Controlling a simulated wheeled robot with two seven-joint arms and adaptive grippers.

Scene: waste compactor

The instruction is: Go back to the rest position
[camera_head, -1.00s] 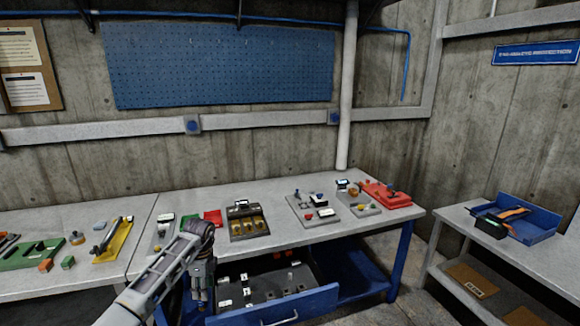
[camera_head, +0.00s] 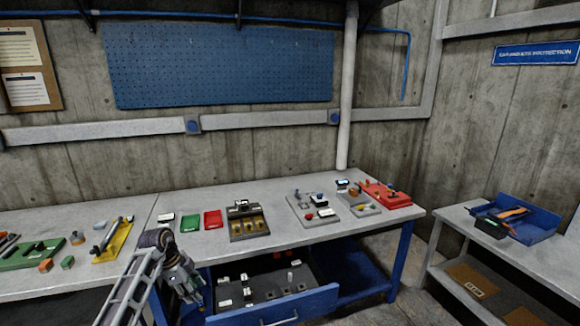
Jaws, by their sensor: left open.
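My left arm comes in from the bottom left. My left gripper (camera_head: 190,293) hangs at the table's front edge, just left of the open blue drawer (camera_head: 310,301). It is open, with nothing seen between its fingers. The grey workbench (camera_head: 280,215) stands behind it. My right gripper does not show.
The bench carries green (camera_head: 190,223) and red (camera_head: 212,219) pieces, a dark module (camera_head: 247,222), grey plates and a red tray (camera_head: 386,194). The drawer juts out with several small parts inside. A blue bin (camera_head: 530,222) stands on the right table. The bench's front middle is clear.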

